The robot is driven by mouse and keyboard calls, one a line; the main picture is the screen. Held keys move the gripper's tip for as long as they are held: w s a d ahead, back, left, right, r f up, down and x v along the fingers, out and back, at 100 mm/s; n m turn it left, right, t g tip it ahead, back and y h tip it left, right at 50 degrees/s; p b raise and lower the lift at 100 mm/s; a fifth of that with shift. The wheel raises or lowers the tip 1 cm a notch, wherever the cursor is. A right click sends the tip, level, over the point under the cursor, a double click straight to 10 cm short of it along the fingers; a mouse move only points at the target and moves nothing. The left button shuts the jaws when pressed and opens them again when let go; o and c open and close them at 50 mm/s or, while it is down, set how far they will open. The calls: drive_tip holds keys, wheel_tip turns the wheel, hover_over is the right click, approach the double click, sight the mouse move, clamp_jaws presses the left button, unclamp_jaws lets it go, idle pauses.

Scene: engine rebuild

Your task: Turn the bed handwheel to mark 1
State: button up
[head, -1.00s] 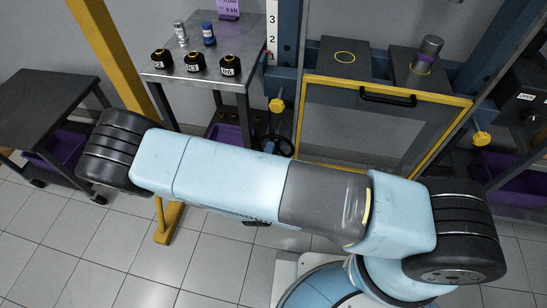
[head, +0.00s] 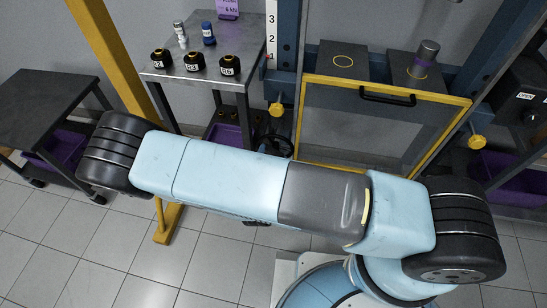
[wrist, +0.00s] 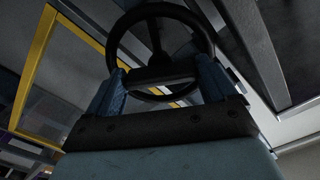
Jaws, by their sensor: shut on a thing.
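The bed handwheel is a black ring with spokes. It fills the top middle of the wrist view (wrist: 154,38), and part of it shows above my arm in the head view (head: 289,143). My gripper (wrist: 160,82) is shut on the wheel, with one blue finger on each side; the exact contact is hard to see. In the head view my arm hides the gripper. The white scale (head: 271,28) on the press's left post shows 3, 2 and 1. The blue bed (head: 284,78) has its left end close below the 1.
The bed carries two dark blocks, one with a grey cylinder (head: 428,50). A yellow-framed guard (head: 387,88) with a black handle stands in front. A steel table (head: 205,75) with several small parts is at left, beside a yellow post (head: 120,60). A purple bin (head: 505,172) is at right.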

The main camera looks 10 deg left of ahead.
drive_tip(key=shift+a+f+n, duration=0.15)
drive_tip(key=shift+f+n, duration=0.15)
drive_tip(key=shift+n, duration=0.1)
drive_tip(key=o, duration=0.8)
drive_tip(key=shift+o, duration=0.2)
drive_tip(key=s+a, duration=0.1)
drive_tip(key=s, duration=1.2)
drive_tip(key=shift+s, duration=0.35)
